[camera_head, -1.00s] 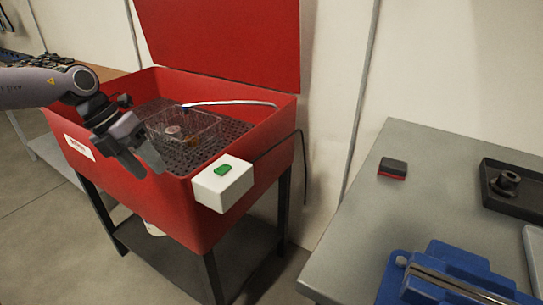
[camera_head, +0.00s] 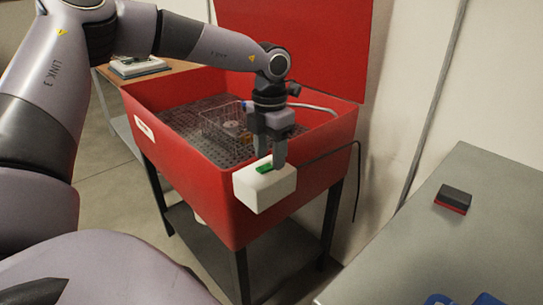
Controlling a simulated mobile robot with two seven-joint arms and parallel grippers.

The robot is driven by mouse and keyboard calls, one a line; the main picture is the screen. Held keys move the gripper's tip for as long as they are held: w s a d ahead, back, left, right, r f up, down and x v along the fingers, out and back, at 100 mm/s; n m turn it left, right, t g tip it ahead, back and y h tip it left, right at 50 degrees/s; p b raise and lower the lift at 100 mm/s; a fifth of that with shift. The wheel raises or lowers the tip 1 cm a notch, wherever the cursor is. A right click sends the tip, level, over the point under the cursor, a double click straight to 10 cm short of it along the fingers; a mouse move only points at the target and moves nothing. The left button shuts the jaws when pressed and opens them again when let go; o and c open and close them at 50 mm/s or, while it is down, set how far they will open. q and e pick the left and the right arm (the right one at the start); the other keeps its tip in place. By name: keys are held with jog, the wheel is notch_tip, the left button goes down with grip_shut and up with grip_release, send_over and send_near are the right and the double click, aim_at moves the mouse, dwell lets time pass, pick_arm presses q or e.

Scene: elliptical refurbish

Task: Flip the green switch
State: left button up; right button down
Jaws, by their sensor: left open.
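The green switch (camera_head: 264,169) sits on top of a white box (camera_head: 266,190) fixed to the front right corner of the red parts washer (camera_head: 190,185). My left gripper (camera_head: 270,160) points down right over the white box, with its fingertips close to the switch. One finger is behind or beside the switch. I cannot tell whether a fingertip touches it. The jaws are open with nothing between them that I can make out. My right gripper is not in view.
A wire basket (camera_head: 222,128) with small parts stands inside the washer on a perforated floor. The washer's red lid (camera_head: 310,45) is raised behind. A grey table (camera_head: 430,240) at the right carries a black and red block (camera_head: 454,199). A dark cable runs from the washer's right side.

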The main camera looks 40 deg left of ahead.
pick_arm(q)
jog(key=shift+f, duration=0.6)
jog(key=shift+c, duration=0.3)
grip_shut()
jog(key=t+b, duration=0.1)
jog(key=b, duration=0.2)
jog(key=shift+f, duration=0.15)
jog(key=t+b, duration=0.1)
jog(key=b, duration=0.3)
jog(key=shift+s+t, duration=0.25)
jog(key=shift+t, duration=0.15)
jog(key=shift+s+r+t+b, duration=0.1)
jog(key=shift+r+t+b, duration=0.2)
jog(key=shift+b, duration=0.4)
jog(key=shift+r, duration=0.1)
